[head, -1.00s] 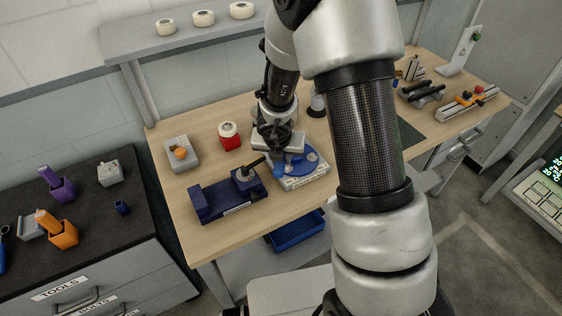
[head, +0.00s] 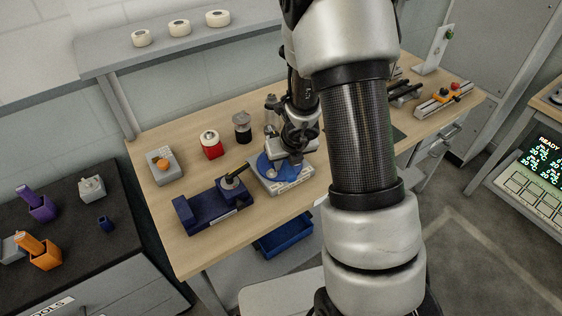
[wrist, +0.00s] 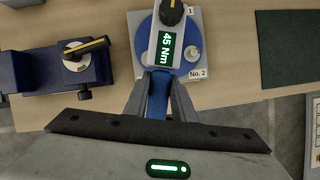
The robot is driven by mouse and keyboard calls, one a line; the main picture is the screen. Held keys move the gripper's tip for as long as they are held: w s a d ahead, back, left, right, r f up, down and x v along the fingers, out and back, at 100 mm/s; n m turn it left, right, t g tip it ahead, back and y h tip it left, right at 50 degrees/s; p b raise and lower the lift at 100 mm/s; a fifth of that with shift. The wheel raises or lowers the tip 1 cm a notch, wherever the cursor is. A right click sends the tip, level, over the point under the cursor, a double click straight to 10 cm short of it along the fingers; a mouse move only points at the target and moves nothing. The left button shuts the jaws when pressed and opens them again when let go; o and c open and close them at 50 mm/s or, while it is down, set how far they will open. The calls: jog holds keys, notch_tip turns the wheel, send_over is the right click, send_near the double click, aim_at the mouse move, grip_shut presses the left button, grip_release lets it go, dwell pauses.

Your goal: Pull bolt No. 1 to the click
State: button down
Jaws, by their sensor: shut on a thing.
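A white fixture (head: 285,187) with a blue disc (head: 264,164) stands near the front of the bench. In the wrist view, a silver bolt head (wrist: 193,54) shows on the disc (wrist: 145,38) beside the label "No. 2". A grey tool (wrist: 153,50) lies over the disc, with a display reading 45 Nm and a black knob (wrist: 172,12) on its head, near a label ending in "1". Bolt No. 1 itself is not visible; the head seems to cover that spot. My gripper (wrist: 160,84) is shut on the tool's blue handle (wrist: 157,98); it also shows in the head view (head: 290,152).
A dark blue block with a black lever (head: 208,208) stands left of the fixture. A red-based item (head: 211,144), a dark jar (head: 242,127) and a grey box with an orange knob (head: 162,165) stand behind. A blue bin (head: 284,236) hangs below the bench edge.

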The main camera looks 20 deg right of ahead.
notch_tip(320, 180, down, 4)
jog(key=b, duration=0.4)
jog(key=shift+f+b, duration=0.15)
jog(key=shift+b, duration=0.2)
dwell(0.5)
jog(key=shift+f+b, duration=0.65)
jog(key=shift+b, duration=0.05)
jog(key=c, duration=2.2)
grip_release()
grip_shut()
